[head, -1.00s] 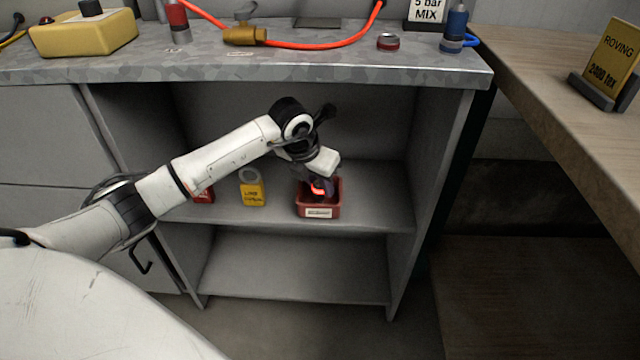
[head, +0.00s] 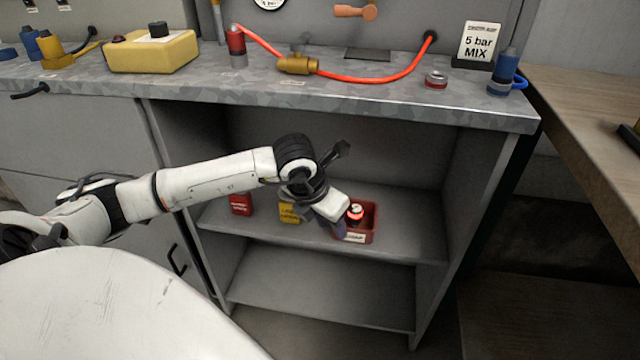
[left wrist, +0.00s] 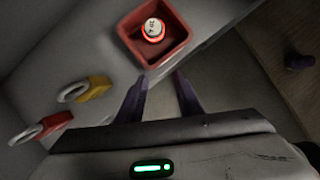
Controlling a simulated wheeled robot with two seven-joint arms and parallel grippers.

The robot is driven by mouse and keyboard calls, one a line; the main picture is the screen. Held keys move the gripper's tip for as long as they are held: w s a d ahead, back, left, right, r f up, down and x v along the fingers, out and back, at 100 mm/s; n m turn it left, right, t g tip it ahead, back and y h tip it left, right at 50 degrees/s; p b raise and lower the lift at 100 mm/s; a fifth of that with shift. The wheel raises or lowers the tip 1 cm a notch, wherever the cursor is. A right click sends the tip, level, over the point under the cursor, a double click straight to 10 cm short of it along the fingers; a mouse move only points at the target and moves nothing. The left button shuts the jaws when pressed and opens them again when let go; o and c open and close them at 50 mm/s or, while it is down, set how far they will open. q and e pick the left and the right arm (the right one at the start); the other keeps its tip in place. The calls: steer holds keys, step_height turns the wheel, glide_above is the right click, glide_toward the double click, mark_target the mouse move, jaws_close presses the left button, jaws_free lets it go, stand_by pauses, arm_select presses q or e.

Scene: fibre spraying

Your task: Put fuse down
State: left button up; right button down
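The fuse (head: 355,213), a small white and dark cylinder with a glowing red ring, stands inside a red bin (head: 371,226) on the shelf under the bench. In the left wrist view, the fuse (left wrist: 152,29) shows its white top inside the bin (left wrist: 174,54). My left gripper (head: 338,229) is just left of the bin in the head view. In the left wrist view, its two dark purple fingers (left wrist: 160,88) are spread apart with nothing between them, short of the bin. My right gripper is not in view.
The lower shelf (head: 320,290) is empty.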

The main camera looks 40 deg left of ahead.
arm_select(q)
steer(key=s+d+h, duration=0.4)
steer(key=d, duration=0.6)
steer(key=s+d+h, duration=0.4)
steer(key=d+h, duration=0.1)
steer(key=d, duration=0.5)
steer(key=w+d+r+n+t+h, duration=0.1)
steer(key=d+r+n+t+h, duration=0.55)
steer(key=d+r+n, duration=0.45)
steer(key=w+a+f+n+t+y, duration=0.3)
steer(key=a+f+n+t+y, duration=0.25)
steer(key=a+n+y, duration=0.8)
steer(key=s+d+f+n+g+h, duration=0.1)
steer(key=s+f+n+g, duration=0.3)
steer(key=f, duration=0.6)
steer(key=s+d+n, duration=0.1)
steer(key=s+n, duration=0.1)
steer(key=n, duration=0.1)
steer(key=shift+d+g, duration=0.2)
steer(key=shift+g, duration=0.2)
steer(key=shift+o, duration=0.4)
steer(key=s+d+f+n+g+h, duration=0.1)
steer(key=s+d+f+n+g, duration=0.1)
steer(key=s+f, duration=0.3)
steer(key=shift+s+d+g, duration=0.45)
steer(key=shift+s+g, duration=0.25)
